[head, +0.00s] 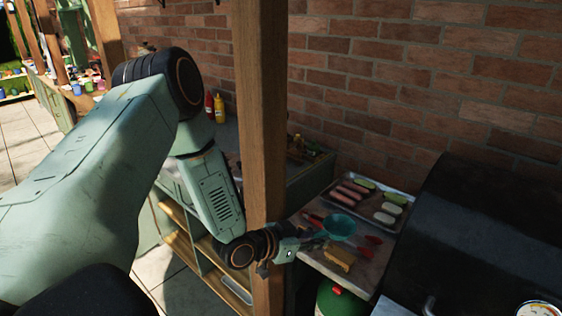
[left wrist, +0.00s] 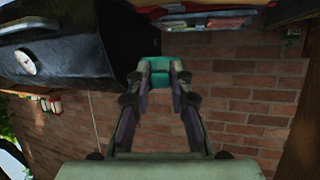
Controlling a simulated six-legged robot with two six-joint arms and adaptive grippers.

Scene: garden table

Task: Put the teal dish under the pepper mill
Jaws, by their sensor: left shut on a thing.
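The teal dish (head: 340,227) is a small round bowl shape over the side shelf beside the grill. My left gripper (head: 322,237) is shut on its near left edge. In the left wrist view, the teal dish (left wrist: 159,81) shows between the fingertips of my left gripper (left wrist: 160,72), with brick wall behind it. The dish looks held above the shelf, but the exact gap is hard to tell. I cannot make out a pepper mill in either view. My right gripper is not in view.
A metal tray (head: 368,201) with sausages and vegetables lies behind the dish. A yellowish-brown object (head: 340,258) and a red utensil (head: 373,240) are near it on the shelf (head: 352,281). The black grill (head: 475,235) stands right. A wooden post (head: 262,120) rises close to my left arm.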

